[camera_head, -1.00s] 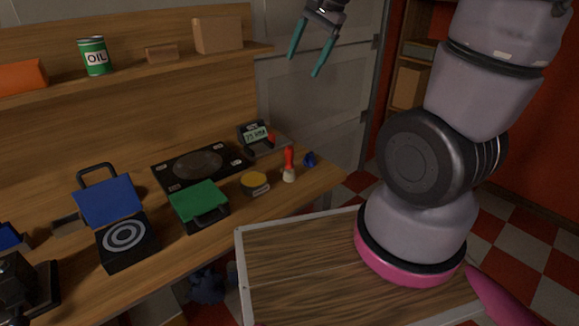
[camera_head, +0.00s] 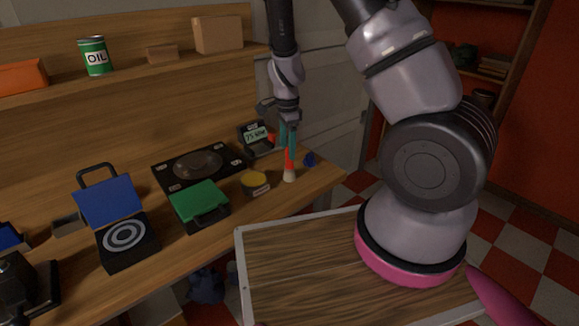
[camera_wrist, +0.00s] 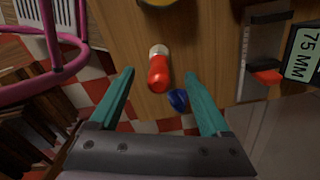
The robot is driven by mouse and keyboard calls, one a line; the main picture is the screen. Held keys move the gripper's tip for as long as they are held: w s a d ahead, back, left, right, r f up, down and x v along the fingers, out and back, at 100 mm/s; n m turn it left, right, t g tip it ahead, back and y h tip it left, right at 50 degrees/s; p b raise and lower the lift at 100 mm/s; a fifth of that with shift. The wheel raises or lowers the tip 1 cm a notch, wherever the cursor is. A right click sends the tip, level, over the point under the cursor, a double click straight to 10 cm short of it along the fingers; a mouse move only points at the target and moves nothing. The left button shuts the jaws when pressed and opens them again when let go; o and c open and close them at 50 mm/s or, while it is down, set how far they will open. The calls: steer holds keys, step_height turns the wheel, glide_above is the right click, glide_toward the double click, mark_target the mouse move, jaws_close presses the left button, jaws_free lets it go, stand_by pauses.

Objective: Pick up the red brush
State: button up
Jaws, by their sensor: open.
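The red brush (camera_head: 289,172) stands upright near the right end of the wooden workbench, with its pale bristle end down and red handle up. In the wrist view the red brush (camera_wrist: 158,72) shows from above, ahead of the fingertips and between their lines. My gripper (camera_head: 288,145) is open, with teal fingers pointing down at the brush's handle and partly covering it. In the wrist view my gripper (camera_wrist: 168,72) holds nothing. I cannot tell whether a finger touches the brush.
A blue object (camera_head: 310,160) stands close right of the brush, and a yellow-topped tin (camera_head: 255,182) is to its left. A scale-like device reading 75 MM (camera_head: 256,139) stands behind. A green case (camera_head: 200,204) lies further left. The bench's right edge is near.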

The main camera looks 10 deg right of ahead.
mark_target(289, 164)
steer(key=f, duration=0.7)
steer(key=shift+d+f, duration=0.2)
steer(key=shift+d, duration=0.1)
jaws_close()
